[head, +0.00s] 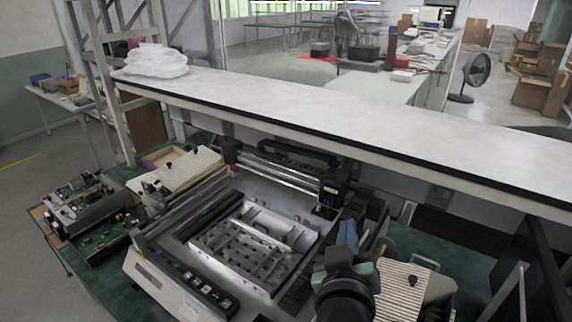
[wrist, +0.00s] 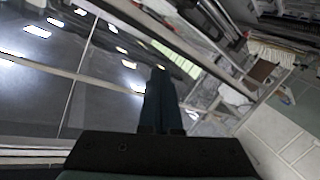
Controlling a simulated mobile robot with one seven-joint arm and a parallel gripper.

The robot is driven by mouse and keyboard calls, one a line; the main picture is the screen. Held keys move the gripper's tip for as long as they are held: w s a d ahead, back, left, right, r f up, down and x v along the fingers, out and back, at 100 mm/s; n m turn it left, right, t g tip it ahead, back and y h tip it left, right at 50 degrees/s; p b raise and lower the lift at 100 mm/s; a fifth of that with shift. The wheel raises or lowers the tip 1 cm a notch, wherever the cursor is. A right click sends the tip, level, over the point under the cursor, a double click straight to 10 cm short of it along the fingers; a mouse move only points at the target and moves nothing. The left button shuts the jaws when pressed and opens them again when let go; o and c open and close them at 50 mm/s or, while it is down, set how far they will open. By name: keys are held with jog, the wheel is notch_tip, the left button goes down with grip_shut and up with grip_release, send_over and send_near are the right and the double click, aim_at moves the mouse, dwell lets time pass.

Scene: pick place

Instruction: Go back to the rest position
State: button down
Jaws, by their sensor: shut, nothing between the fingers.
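My gripper (head: 347,236) is at the lower middle right of the head view, with its blue fingers pointing up, away from my dark arm. It stands in front of the right side of the open machine (head: 165,279) and appears apart from it. In the wrist view the dark fingers of my gripper (wrist: 158,82) lie together, shut, with nothing between them. The wrist view is strongly tilted and looks out into the room, with bright ceiling lamps at the upper left. No object is held.
A long white shelf (head: 300,108) with a black edge crosses behind the machine. White bags (head: 156,60) lie on its left end. A circuit-board unit (head: 88,205) is at left on the green table (head: 106,284). A ribbed box (head: 402,287) is close right of my arm.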

jog(key=s+a+r+m+t+y+b, duration=0.1)
jog(key=a+r+t+b, duration=0.3)
jog(key=r, duration=0.9)
jog(key=s+a+r+t+y+b, duration=0.1)
jog(key=s+a+r+t, duration=0.2)
jog(key=s+r, duration=0.3)
jog(key=s+a+r+m+t+y+b, duration=0.1)
jog(key=s+a+r+t, duration=0.2)
jog(key=s+r, duration=0.4)
notch_tip(320, 180, up, 4)
jog(key=shift+f+m+t+y+b, duration=0.15)
jog(key=shift+m+t+y+b, duration=0.2)
jog(key=shift+t, duration=0.45)
jog(key=shift+s, duration=0.1)
